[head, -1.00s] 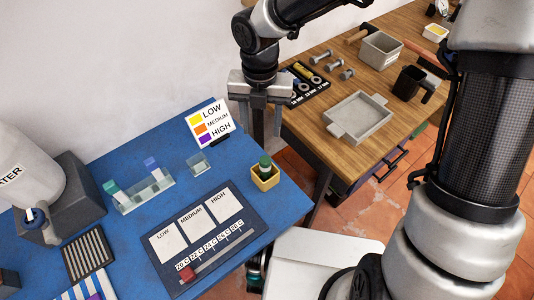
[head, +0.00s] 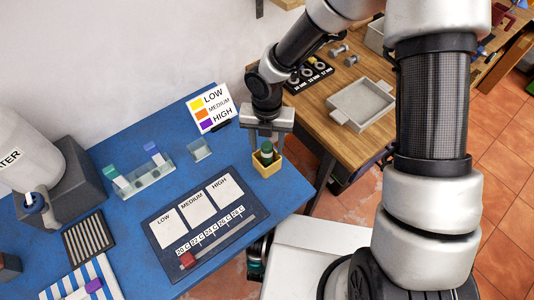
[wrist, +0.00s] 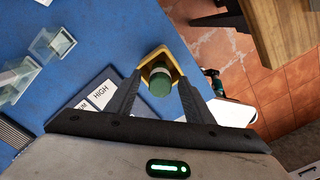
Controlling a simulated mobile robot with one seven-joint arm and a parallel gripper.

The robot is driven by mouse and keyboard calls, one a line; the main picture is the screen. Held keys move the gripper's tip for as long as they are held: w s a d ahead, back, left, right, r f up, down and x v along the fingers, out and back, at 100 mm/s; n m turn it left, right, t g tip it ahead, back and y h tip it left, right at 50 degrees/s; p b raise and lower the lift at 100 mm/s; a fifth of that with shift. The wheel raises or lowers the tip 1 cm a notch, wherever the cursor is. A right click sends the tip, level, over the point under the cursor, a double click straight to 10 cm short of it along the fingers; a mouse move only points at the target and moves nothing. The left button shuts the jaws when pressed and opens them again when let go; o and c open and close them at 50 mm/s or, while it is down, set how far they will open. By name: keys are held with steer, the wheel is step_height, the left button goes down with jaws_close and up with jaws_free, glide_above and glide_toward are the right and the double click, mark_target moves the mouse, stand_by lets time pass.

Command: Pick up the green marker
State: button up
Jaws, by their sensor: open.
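The green marker (head: 267,150) stands upright in a small yellow holder (head: 266,168) near the right edge of the blue table. In the wrist view the marker's round green top (wrist: 160,84) shows between my fingers, with the yellow holder (wrist: 150,62) around and beyond it. My gripper (head: 266,137) is above the holder, pointing down, with its fingers on either side of the marker's top. In the wrist view my gripper (wrist: 160,88) is open, and gaps show between each finger and the marker.
A dark board with LOW, MEDIUM and HIGH cards (head: 204,215) lies left of the holder. A legend sign (head: 211,108), a small clear box (head: 199,149) and a clear rack (head: 146,181) stand behind. A wooden workbench (head: 325,110) with a grey tray (head: 361,104) is at right.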

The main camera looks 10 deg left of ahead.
steer(key=shift+f, duration=0.25)
steer(key=c, duration=1.1)
step_height(320, 180, up, 10)
steer(key=shift+r+p, duration=0.1)
steer(key=shift+p, duration=0.45)
steer(key=shift+c, duration=0.2)
